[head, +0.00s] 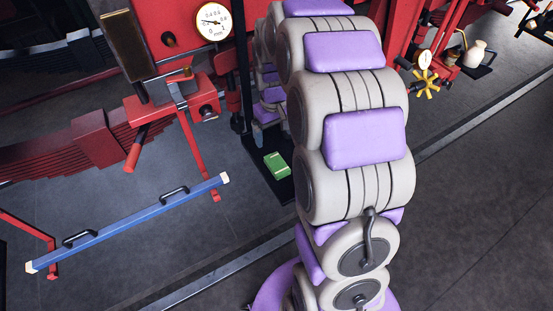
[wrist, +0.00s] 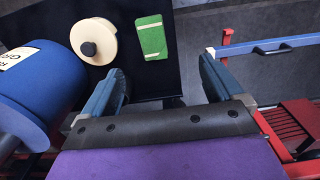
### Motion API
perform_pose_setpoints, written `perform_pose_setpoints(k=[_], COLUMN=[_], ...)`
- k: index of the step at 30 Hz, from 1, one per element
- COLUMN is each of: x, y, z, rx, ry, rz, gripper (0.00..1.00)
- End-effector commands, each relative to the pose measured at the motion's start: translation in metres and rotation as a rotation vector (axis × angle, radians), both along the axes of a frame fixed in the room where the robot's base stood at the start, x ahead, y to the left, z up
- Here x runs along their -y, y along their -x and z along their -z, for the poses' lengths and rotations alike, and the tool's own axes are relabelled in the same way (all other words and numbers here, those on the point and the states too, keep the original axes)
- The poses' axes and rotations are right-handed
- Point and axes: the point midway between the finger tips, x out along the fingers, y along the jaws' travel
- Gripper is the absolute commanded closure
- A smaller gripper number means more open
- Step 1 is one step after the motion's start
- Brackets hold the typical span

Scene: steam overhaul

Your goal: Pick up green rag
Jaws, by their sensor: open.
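The green rag (head: 278,165) is a small folded green piece lying on a black flat surface (head: 284,192). In the wrist view the rag (wrist: 151,37) shows beyond my fingertips, between them and toward the right finger. My gripper (wrist: 160,78) is open, with its two blue-grey fingers wide apart and nothing between them. The rag is apart from both fingers. In the head view my arm hides most of the gripper.
A cream round piece with a dark knob (wrist: 95,40) lies left of the rag. A blue cylinder (wrist: 38,88) with a white label stands at the left. A blue bar with black handles (head: 130,222) rests on red stands. Red machinery (head: 180,115) stands behind.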

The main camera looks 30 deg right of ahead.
Motion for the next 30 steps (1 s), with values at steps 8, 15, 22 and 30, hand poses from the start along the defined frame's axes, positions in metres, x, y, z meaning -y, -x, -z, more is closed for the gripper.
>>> perform_pose_setpoints(k=[8, 15, 22, 30], x=[0.018, 0.017, 0.018, 0.018], y=[-0.021, -0.020, -0.020, -0.020], z=[0.017, 0.062, 0.106, 0.130], rx=[0.008, 0.004, 0.005, 0.009], ry=[0.004, 0.003, 0.003, 0.005], rz=[0.000, 0.000, 0.001, 0.001], gripper=[0.06, 0.06, 0.06, 0.06])
